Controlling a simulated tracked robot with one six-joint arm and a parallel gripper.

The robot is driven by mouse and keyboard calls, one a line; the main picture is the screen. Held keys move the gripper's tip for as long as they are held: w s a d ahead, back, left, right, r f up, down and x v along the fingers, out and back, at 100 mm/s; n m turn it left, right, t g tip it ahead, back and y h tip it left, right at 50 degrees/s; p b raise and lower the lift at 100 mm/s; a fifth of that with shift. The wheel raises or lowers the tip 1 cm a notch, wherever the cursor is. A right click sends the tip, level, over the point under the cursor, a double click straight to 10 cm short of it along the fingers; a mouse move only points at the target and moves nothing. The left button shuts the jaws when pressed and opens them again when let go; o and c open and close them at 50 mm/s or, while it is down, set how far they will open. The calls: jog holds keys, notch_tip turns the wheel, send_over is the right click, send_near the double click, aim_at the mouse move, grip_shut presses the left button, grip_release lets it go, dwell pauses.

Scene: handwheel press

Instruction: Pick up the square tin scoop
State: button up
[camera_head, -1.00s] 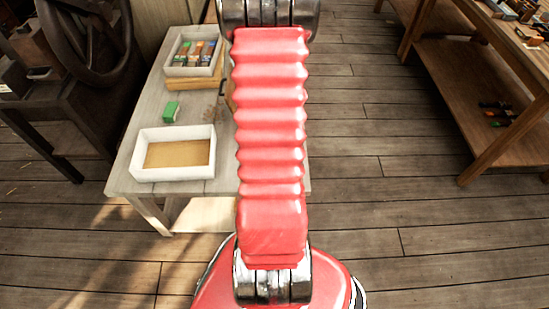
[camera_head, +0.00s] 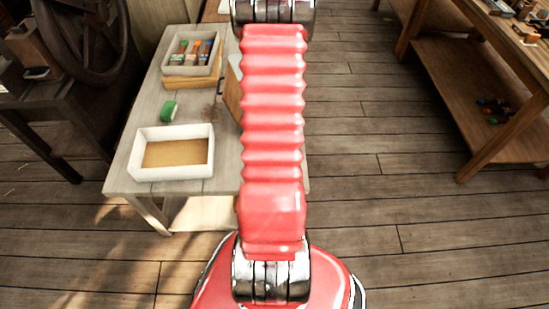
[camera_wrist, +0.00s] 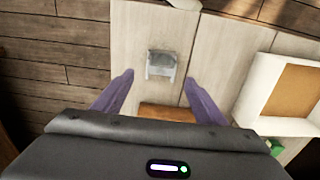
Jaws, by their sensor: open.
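The square tin scoop (camera_wrist: 161,66) shows in the wrist view as a small grey metal piece lying on the pale wooden table (camera_wrist: 215,50). My gripper (camera_wrist: 158,77) is open, with its two purple fingers apart. In the picture the scoop lies between and just beyond the fingertips, with no visible contact; the height gap is hard to judge. In the head view my red arm hides the scoop and my gripper.
A white tray (camera_head: 172,179) with a brown bottom stands on the table, and a green roll (camera_head: 169,109) lies behind it. A box of coloured items (camera_head: 192,73) sits farther back. A brown wooden object (camera_wrist: 167,112) lies near my gripper. A workbench (camera_head: 460,70) stands right.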

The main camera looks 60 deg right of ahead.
jog(key=shift+f, duration=1.7)
jog(key=shift+f, duration=2.65)
jog(key=c, duration=1.1)
jog(key=shift+r, duration=0.1)
jog(key=shift+c, duration=0.2)
jog(key=shift+r, duration=4.95)
